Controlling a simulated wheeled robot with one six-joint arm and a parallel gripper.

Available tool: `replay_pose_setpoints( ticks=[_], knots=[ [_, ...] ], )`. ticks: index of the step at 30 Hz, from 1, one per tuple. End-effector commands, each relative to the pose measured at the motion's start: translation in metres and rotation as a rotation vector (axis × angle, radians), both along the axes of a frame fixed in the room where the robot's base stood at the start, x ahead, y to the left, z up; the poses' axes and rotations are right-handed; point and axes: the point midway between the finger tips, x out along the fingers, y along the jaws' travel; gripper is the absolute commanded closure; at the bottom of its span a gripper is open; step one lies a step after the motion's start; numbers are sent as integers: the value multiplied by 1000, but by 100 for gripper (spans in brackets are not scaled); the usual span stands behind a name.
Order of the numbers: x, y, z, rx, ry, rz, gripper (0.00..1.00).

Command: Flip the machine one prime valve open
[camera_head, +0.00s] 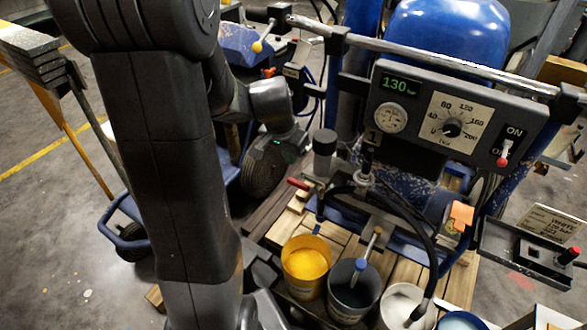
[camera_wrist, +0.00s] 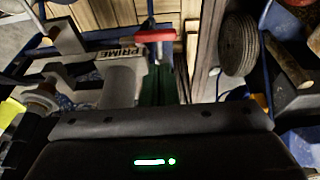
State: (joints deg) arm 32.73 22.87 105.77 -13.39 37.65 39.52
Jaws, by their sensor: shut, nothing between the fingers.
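The prime valve's red handle (camera_head: 298,184) sticks out to the left from the pump block of the machine marked 1 (camera_head: 372,138), above the yellow bucket. In the wrist view the red handle (camera_wrist: 155,35) lies roughly crosswise at the top centre, beside a plate lettered PRIME (camera_wrist: 122,53). My gripper (camera_head: 282,150) is shut and empty, above and left of the handle, apart from it in the head view. My arm hides part of the scene.
A control panel (camera_head: 455,115) reading 130 bar, with a dial, gauge and ON switch, stands right of the pump. Yellow (camera_head: 306,262), grey (camera_head: 353,290) and white (camera_head: 402,306) buckets stand below. A hose (camera_head: 432,265) runs down to the white bucket. A wheel (camera_head: 264,170) is behind my gripper.

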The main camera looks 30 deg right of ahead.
Motion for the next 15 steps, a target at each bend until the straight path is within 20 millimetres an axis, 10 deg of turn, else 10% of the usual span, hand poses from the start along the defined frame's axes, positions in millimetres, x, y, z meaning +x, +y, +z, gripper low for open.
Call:
replay_pose_setpoints(
  ticks=[15],
  knots=[
    [9, -19, -75, 3, 5, -1, 100]
  ],
)
